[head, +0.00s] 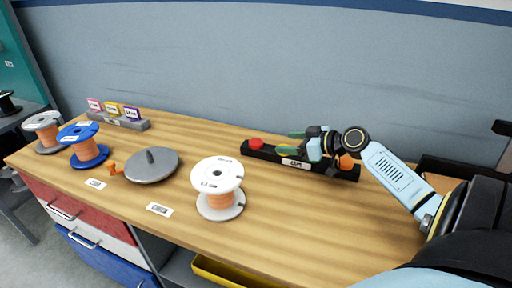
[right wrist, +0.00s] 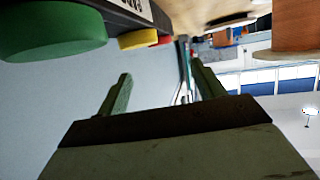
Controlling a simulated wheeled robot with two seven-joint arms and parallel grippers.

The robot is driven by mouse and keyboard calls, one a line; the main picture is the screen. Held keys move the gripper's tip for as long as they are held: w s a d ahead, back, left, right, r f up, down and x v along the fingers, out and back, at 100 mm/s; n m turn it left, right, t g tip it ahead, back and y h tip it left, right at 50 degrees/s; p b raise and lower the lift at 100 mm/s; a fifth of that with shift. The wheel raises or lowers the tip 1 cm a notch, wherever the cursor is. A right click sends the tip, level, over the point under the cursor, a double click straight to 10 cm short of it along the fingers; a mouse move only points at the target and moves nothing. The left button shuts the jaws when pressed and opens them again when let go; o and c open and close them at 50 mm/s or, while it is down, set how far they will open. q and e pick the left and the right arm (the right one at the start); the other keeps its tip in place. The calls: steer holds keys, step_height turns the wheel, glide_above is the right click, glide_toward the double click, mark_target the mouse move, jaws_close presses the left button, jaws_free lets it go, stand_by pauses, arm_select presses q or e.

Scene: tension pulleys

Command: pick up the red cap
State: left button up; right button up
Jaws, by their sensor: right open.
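The red cap (head: 256,143) sits near the left end of a long black rack (head: 325,171) toward the back of the table. My right gripper (head: 285,142) is open and empty, its two green fingers pointing left toward the red cap from the right. The fingers are apart from the cap, over or beside the rack's middle. In the right wrist view, the open fingers (right wrist: 161,70) show with nothing between them, and a small part of the red cap (right wrist: 164,40) shows beyond a yellow cap (right wrist: 138,39). My left gripper is not in view.
A green cap (right wrist: 50,35) is close in the right wrist view. An orange cap (head: 346,162) is at the rack's right. A white spool (head: 217,172), a grey disc (head: 151,165) and a blue spool (head: 80,135) stand to the left. Bare wood lies before the rack.

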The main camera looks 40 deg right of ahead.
mark_target(255, 142)
steer(key=b+x, duration=0.1)
steer(key=x, duration=0.3)
steer(key=shift+w+f, duration=0.1)
steer(key=shift+w, duration=0.1)
steer(key=shift+b+x, duration=0.6)
steer(key=shift+x, duration=2)
steer(key=shift+w+a+f, duration=0.15)
steer(key=shift+w+f, duration=0.05)
steer(key=shift+w, duration=0.3)
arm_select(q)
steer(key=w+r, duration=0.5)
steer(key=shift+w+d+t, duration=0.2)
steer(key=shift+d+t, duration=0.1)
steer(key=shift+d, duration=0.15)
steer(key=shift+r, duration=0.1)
arm_select(e)
steer(key=c, duration=1.1)
steer(key=shift+o, duration=0.2)
steer(key=shift+r, duration=0.15)
